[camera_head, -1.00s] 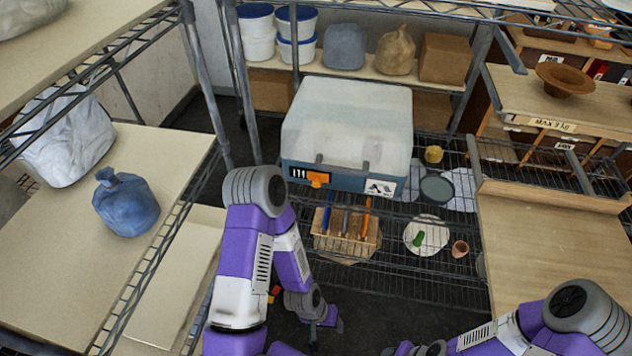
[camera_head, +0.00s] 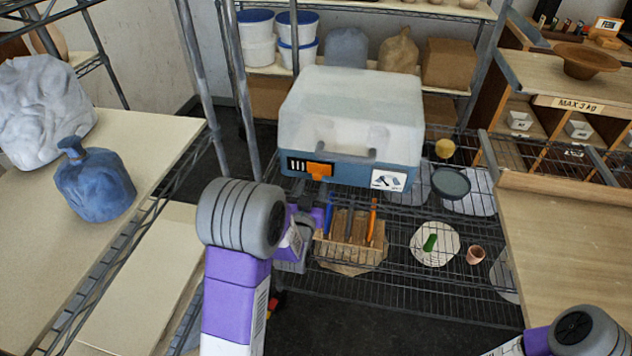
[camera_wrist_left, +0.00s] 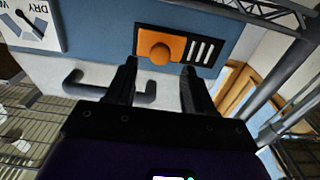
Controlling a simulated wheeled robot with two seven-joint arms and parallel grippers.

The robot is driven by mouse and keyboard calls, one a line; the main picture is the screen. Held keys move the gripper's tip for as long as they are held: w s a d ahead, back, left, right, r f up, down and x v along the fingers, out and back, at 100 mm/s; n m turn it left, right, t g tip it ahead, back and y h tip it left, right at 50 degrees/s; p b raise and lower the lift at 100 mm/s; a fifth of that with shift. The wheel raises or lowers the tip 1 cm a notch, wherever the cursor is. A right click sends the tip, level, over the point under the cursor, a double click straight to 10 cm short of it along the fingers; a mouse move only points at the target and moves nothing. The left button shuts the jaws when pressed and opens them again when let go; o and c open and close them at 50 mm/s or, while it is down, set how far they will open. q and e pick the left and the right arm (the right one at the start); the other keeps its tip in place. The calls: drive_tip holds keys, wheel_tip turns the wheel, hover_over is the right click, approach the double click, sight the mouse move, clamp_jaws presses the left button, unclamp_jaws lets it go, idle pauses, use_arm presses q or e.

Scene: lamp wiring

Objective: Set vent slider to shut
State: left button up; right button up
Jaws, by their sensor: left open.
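The vent slider (camera_head: 320,171) is an orange plate with a knob on the blue front of a box with a pale lid (camera_head: 352,110). It sits at the right of a dark vent panel, with several pale slots (camera_head: 297,165) showing to its left. In the left wrist view the picture is turned over: the orange slider (camera_wrist_left: 165,47) is left of the slots (camera_wrist_left: 201,52). My left gripper (camera_wrist_left: 158,68) is open and empty, its fingertips pointing at the vent near the knob. I cannot tell if they touch. In the head view my arm mostly hides this gripper. My right gripper is out of view.
A wooden rack with tools (camera_head: 350,240) stands on the wire shelf below. A dish (camera_head: 450,183) and a plate (camera_head: 420,245) lie to the right.

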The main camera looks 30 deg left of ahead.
sight(317, 177)
use_arm(q)
drive_tip(key=shift+x, duration=2.1)
drive_tip(key=shift+c, duration=0.3)
clamp_jaws()
drive_tip(key=shift+f, duration=0.1)
